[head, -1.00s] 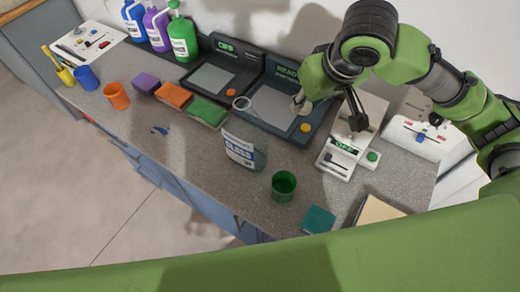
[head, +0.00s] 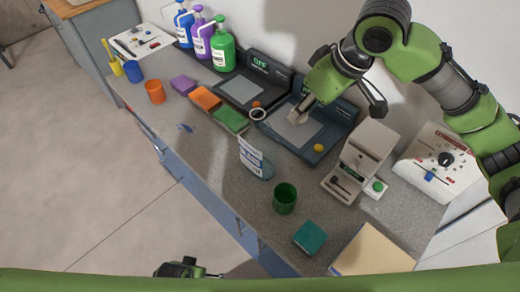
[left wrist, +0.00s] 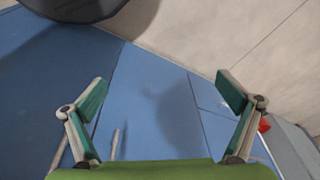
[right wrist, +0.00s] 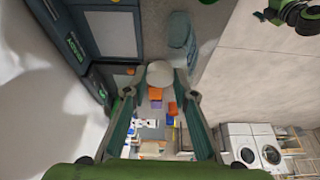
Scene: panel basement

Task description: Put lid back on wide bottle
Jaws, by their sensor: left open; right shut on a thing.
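The wide bottle (head: 252,162), clear bluish with a white label, stands upright near the bench's front edge in the head view. It also shows in the right wrist view (right wrist: 180,36). Its top is too small to make out. My right gripper (head: 299,116) is over the dark lit panel behind the bottle, apart from it. It is shut on a pale round thing, seemingly the lid (right wrist: 160,72), between its fingertips. My left gripper (head: 182,268) is low in front of the bench. In the left wrist view (left wrist: 160,86) it is open and empty, facing blue cabinet fronts.
A green cup (head: 285,199) and a teal block (head: 309,237) stand right of the bottle. A white device (head: 362,162) stands right of the panel. Bench between bottle and panel is clear.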

